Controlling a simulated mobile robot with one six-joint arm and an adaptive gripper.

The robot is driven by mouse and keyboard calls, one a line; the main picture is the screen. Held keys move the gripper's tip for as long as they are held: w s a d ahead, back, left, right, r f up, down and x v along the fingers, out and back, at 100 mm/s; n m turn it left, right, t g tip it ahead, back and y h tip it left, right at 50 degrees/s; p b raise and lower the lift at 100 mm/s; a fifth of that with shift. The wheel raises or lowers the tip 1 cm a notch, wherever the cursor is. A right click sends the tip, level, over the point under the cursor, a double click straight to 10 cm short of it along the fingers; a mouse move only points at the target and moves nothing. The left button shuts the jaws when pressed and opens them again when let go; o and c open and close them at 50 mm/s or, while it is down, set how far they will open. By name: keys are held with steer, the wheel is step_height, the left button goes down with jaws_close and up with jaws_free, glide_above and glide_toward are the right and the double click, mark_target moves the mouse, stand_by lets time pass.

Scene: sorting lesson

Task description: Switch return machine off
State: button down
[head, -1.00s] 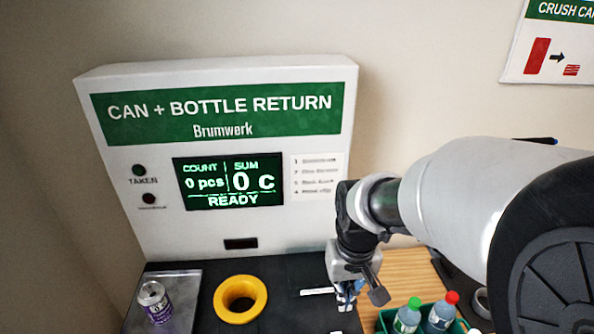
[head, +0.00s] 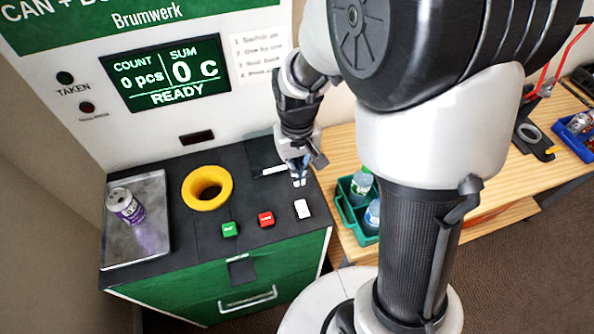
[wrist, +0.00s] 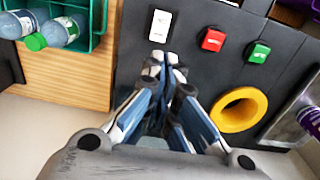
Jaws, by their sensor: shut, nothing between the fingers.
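The return machine (head: 160,130) has a lit screen (head: 168,73) reading 0 pcs, 0 c and READY. On its dark top, a white rocker switch (head: 302,209) lies near the front right corner; it also shows in the wrist view (wrist: 160,25). A red button (head: 266,219) and a green button (head: 229,229) sit in a row left of it. My gripper (head: 299,178) is shut and empty, pointing down just behind the white switch, apart from it in the picture. Its height above the top is hard to tell.
A yellow ring (head: 207,187) surrounds the opening. A metal tray (head: 150,236) with a purple can (head: 126,206) is at left. A green crate (head: 346,213) with bottles stands on the wooden table (head: 338,150) at right.

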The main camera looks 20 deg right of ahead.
mark_target(297, 202)
step_height(297, 202, down, 11)
steer(key=shift+r+b, duration=0.1)
steer(key=shift+b, duration=0.85)
steer(key=shift+w+f+b, duration=0.1)
steer(key=shift+f+b, duration=0.35)
steer(key=shift+f, duration=0.15)
steer(key=shift+r, duration=0.15)
steer(key=shift+r+p, duration=0.1)
steer(key=shift+p, duration=0.2)
steer(key=shift+r+p, duration=0.5)
steer(key=shift+r, duration=0.25)
